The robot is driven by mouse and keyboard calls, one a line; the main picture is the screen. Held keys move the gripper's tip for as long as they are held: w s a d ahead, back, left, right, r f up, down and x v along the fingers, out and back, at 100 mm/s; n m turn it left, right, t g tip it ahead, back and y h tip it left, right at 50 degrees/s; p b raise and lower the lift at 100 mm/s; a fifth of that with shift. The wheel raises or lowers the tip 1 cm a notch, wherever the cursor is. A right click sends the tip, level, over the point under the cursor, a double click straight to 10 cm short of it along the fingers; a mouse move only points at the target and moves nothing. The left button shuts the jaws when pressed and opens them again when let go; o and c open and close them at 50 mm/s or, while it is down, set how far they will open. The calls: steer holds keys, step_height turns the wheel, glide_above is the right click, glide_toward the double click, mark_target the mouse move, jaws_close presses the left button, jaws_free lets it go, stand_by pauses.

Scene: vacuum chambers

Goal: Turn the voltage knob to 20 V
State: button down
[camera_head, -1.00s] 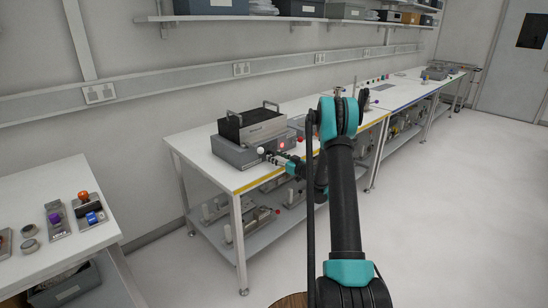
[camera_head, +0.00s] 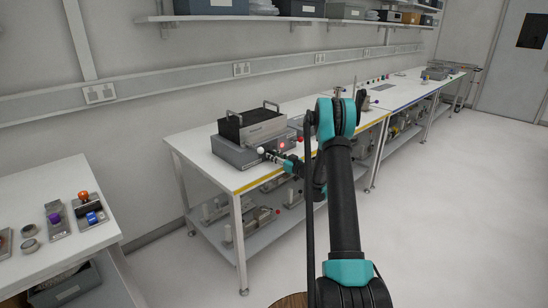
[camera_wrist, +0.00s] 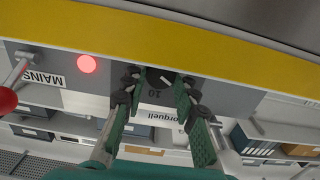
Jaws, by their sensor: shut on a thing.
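The voltage knob (camera_wrist: 159,76) is a dark round knob on the grey front panel of the power unit (camera_head: 236,155). A "10" shows upside down on it in the wrist view; its pointer position cannot be made out. My gripper (camera_wrist: 158,88) has its two green fingers on either side of the knob, shut on it. In the head view my gripper (camera_head: 273,158) is at the unit's front, and the knob is too small and hidden to read there.
A lit red lamp (camera_wrist: 87,64) and a MAINS label (camera_wrist: 42,76) are beside the knob, with a red-tipped lever (camera_wrist: 22,70). The unit stands on a white bench (camera_head: 205,148) with a yellow front edge. Another table (camera_head: 50,195) with small devices is at left.

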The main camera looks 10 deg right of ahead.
steer(key=m, duration=0.5)
steer(key=shift+m, duration=0.3)
steer(key=m, duration=0.6)
steer(key=shift+f, duration=0.1)
steer(key=shift+d, duration=0.1)
stand_by(0.3)
steer(key=c, duration=1.2)
jaws_free()
